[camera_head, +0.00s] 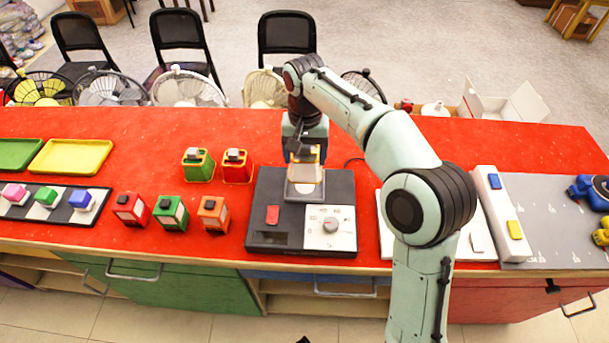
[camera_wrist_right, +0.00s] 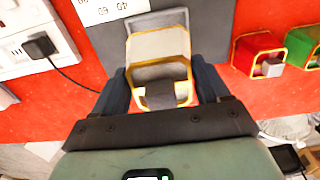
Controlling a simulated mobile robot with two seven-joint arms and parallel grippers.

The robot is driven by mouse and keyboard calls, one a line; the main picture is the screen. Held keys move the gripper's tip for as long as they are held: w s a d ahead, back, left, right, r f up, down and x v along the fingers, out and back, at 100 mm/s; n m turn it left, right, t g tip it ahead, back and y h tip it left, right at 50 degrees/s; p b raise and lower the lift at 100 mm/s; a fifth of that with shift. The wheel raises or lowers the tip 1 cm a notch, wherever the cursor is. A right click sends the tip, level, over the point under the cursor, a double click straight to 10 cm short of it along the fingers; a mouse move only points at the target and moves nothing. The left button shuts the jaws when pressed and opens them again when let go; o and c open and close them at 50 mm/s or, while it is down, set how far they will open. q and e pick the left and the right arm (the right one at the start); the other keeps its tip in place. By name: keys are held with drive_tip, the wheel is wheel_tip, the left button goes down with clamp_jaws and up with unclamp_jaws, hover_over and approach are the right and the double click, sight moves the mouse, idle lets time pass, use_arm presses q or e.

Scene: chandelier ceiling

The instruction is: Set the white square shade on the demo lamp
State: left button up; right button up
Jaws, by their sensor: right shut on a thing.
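The white square shade (camera_wrist_right: 158,45) has a yellow rim and a dark grey block inside it. It fills the space between the dark fingers of my right gripper (camera_wrist_right: 162,92). In the head view, my right gripper (camera_head: 304,152) points down over the black box with a dial, which looks like the demo lamp (camera_head: 340,190). The shade (camera_head: 305,176) is under the gripper, over the grey square at the box's top middle. I cannot tell whether it rests there or hangs just above. My left gripper is not in view.
A green shade (camera_head: 198,165) and a red shade (camera_head: 236,166) stand left of the box. Several small coloured boxes (camera_head: 172,213) line the front. Yellow (camera_head: 71,156) and green trays lie at far left. A white power strip (camera_head: 498,215) is at right. Fans and chairs stand behind.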

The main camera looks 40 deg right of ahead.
sight(305, 171)
drive_tip(key=shift+f+b, duration=0.55)
drive_tip(key=shift+f, duration=2.6)
drive_tip(key=shift+f, duration=0.15)
drive_tip(key=o, duration=1.1)
wheel_tip(305, 171, up, 12)
drive_tip(key=p, duration=0.3)
